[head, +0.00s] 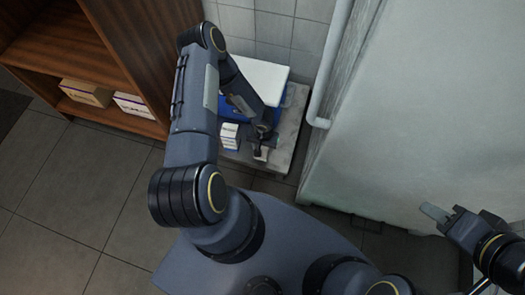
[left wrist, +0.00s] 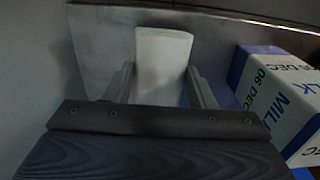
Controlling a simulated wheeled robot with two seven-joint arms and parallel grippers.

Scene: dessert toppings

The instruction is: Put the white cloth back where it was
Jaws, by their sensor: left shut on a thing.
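The white cloth (left wrist: 162,65) shows as a pale upright flat piece between the fingers of my left gripper (left wrist: 160,85) in the left wrist view. My left gripper is shut on it. In the head view the left gripper (head: 262,147) is low over the grey slab, with a small pale bit of the cloth (head: 261,154) at its tips. Whether the cloth touches the slab is hard to tell. My right gripper (head: 437,213) is far off at the right, by the pale wall panel, with no object visible in it; its jaw opening is unclear.
A white-topped blue container (head: 262,76) sits behind on the grey slab (head: 283,150). A white pipe (head: 328,70) and wooden shelf (head: 118,50) flank it.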

